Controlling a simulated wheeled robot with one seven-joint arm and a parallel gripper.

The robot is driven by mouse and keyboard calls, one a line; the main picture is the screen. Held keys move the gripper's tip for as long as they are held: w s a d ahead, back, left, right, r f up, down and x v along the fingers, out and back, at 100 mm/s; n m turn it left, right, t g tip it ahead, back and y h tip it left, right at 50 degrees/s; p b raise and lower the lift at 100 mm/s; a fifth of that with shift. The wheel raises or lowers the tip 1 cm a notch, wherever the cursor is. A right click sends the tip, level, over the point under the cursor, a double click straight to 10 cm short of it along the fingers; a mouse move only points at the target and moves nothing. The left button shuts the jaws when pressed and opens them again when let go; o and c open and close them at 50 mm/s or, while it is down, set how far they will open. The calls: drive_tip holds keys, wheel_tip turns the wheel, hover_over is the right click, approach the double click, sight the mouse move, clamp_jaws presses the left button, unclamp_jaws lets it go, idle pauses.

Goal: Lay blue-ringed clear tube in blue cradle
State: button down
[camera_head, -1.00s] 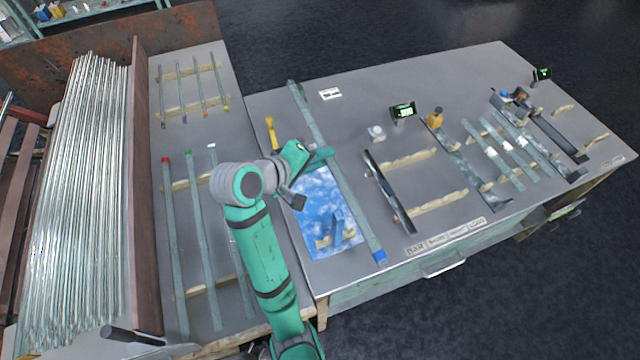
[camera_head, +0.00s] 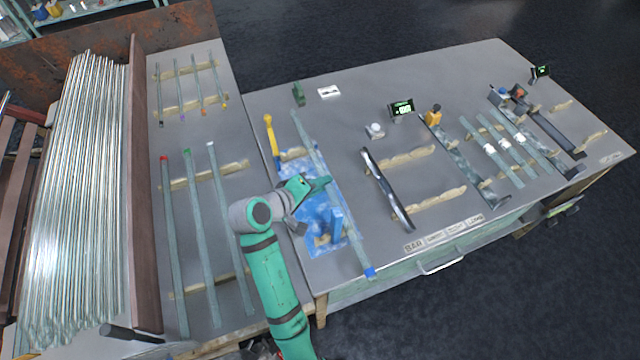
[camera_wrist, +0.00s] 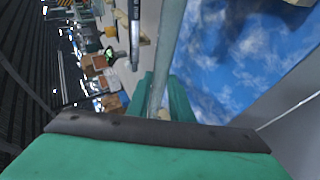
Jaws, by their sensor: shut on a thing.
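The blue-ringed clear tube (camera_head: 345,222) is long and runs slantwise from back left to front right, its blue ring (camera_head: 370,272) at the near end. My gripper (camera_head: 318,186) is shut on the tube near its middle. The tube (camera_wrist: 171,45) also passes between my fingers (camera_wrist: 160,100) in the wrist view. The blue cradle area is a sky-patterned blue mat (camera_head: 297,183) with pale wooden supports (camera_head: 295,153) and a blue upright piece (camera_head: 336,222). The tube runs along the mat's right side. I cannot tell whether it touches anything below.
A yellow tool (camera_head: 270,133) lies at the mat's back left, and a green block (camera_head: 298,93) stands behind the tube's far end. A dark bar (camera_head: 386,188) on wooden supports is to the right. Several tubes (camera_head: 200,235) lie on the left rack.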

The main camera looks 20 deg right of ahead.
drive_tip(key=shift+f, duration=0.3)
drive_tip(key=c, duration=1.6)
unclamp_jaws()
drive_tip(key=shift+a+r, duration=0.15)
drive_tip(key=shift+r, duration=0.3)
drive_tip(key=v, duration=1.1)
drive_tip(key=shift+s+a+r, duration=0.15)
drive_tip(key=shift+s+a, duration=0.05)
drive_tip(key=shift+a, duration=0.05)
